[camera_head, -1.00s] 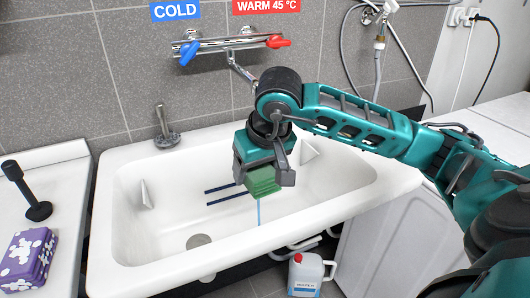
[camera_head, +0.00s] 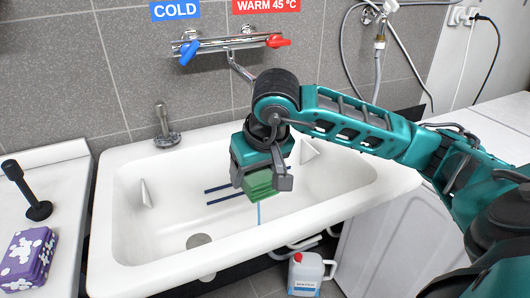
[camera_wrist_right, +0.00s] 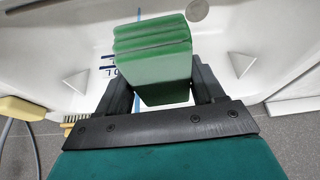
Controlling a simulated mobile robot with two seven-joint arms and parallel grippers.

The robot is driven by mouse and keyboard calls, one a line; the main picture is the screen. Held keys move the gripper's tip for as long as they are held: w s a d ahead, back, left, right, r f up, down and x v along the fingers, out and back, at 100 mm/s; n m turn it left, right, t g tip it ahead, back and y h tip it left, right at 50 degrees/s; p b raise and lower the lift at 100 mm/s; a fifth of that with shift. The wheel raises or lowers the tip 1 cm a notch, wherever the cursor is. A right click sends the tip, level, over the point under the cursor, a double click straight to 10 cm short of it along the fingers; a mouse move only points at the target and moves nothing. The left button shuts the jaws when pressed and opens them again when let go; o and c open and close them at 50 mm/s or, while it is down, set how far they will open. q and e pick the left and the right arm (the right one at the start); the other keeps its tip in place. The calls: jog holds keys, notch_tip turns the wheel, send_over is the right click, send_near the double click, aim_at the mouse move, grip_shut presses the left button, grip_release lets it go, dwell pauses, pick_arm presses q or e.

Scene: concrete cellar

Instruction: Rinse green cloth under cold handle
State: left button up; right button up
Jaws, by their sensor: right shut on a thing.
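The green cloth (camera_head: 261,184), a folded stack, is held in my right gripper (camera_head: 262,180) above the sink basin. In the right wrist view the cloth (camera_wrist_right: 152,58) sits between the two dark fingers of the gripper (camera_wrist_right: 160,88). The blue cold handle (camera_head: 188,52) is at the left end of the wall tap, under the COLD sign (camera_head: 175,11). The red warm handle (camera_head: 278,41) is at the right end. The spout (camera_head: 241,70) runs down behind my arm and its tip is hidden. A thin light-blue line (camera_head: 259,213), like a water stream, shows below the cloth. My left gripper is out of view.
A purple patterned box (camera_head: 28,258) and a black stand (camera_head: 38,210) are on the left counter. A white jug (camera_head: 308,274) stands on the floor below the sink.

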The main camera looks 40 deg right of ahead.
jog(key=shift+r, duration=0.1)
dwell(0.4)
jog(key=s+a+r+p, duration=0.2)
jog(key=a+r+p, duration=0.1)
jog(key=a, duration=0.1)
jog(key=shift+s+a+r, duration=0.2)
jog(key=shift+s+r, duration=0.05)
jog(key=shift+r, duration=0.15)
